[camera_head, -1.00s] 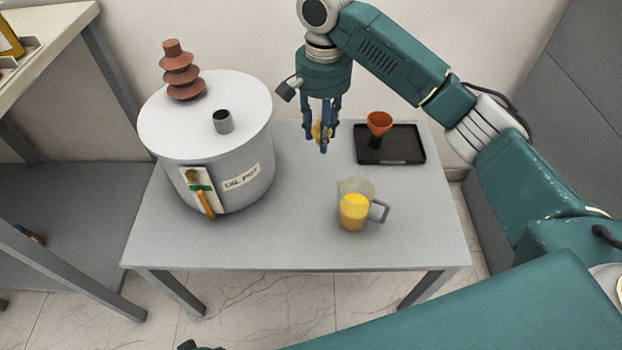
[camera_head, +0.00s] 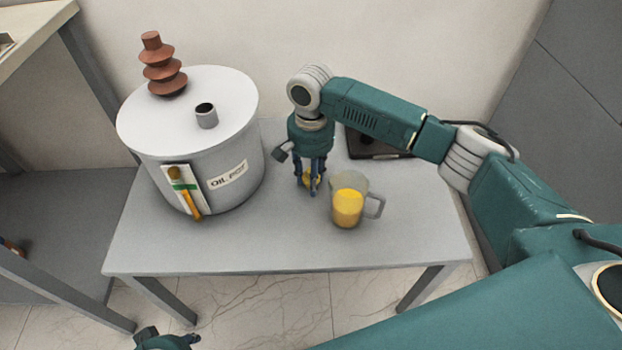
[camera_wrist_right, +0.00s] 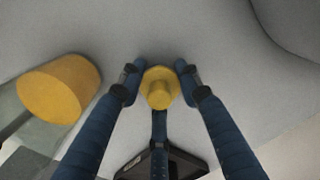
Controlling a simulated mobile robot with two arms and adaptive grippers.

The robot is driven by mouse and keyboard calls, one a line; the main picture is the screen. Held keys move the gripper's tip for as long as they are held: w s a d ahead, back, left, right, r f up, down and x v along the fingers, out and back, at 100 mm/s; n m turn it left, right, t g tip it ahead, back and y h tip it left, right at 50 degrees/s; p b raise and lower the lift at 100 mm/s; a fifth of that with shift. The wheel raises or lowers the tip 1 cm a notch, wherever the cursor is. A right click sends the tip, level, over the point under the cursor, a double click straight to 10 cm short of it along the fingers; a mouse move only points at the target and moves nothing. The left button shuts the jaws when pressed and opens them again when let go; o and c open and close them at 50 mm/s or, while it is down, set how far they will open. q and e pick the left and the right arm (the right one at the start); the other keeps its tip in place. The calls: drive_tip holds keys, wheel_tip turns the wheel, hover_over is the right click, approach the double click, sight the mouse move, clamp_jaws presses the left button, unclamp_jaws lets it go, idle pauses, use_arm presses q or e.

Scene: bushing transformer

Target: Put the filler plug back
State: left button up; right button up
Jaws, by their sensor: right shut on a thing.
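The yellow filler plug (camera_head: 312,179) is between the fingers of my right gripper (camera_head: 311,187), which is shut on it. In the right wrist view the plug (camera_wrist_right: 159,88) shows its round flange and narrower stub between the two fingertips (camera_wrist_right: 159,80). Fingers partly hide it in the head view. The gripper points down over the table, left of the jug; its exact height is hard to tell. The oil pot (camera_head: 190,150) stands at the left, with a short open grey neck (camera_head: 206,116) on its lid.
A glass jug (camera_head: 349,201) with yellow liquid stands close right of the gripper. A black tray (camera_head: 370,150) lies behind my right arm. A brown ribbed bushing (camera_head: 162,65) rises from the lid. The table's (camera_head: 250,245) front is clear.

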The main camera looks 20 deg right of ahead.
drive_tip(key=o, duration=1)
drive_tip(key=shift+f, duration=0.1)
use_arm(q)
drive_tip(key=shift+f, duration=0.5)
use_arm(e)
drive_tip(key=shift+o, duration=0.2)
wheel_tip(320, 180, up, 11)
drive_tip(key=p, duration=0.3)
drive_tip(key=shift+w, duration=0.1)
drive_tip(key=shift+r, duration=0.7)
use_arm(q)
wheel_tip(320, 180, down, 10)
drive_tip(key=s, duration=0.1)
drive_tip(key=shift+s+g, duration=0.2)
drive_tip(key=shift+g, duration=0.1)
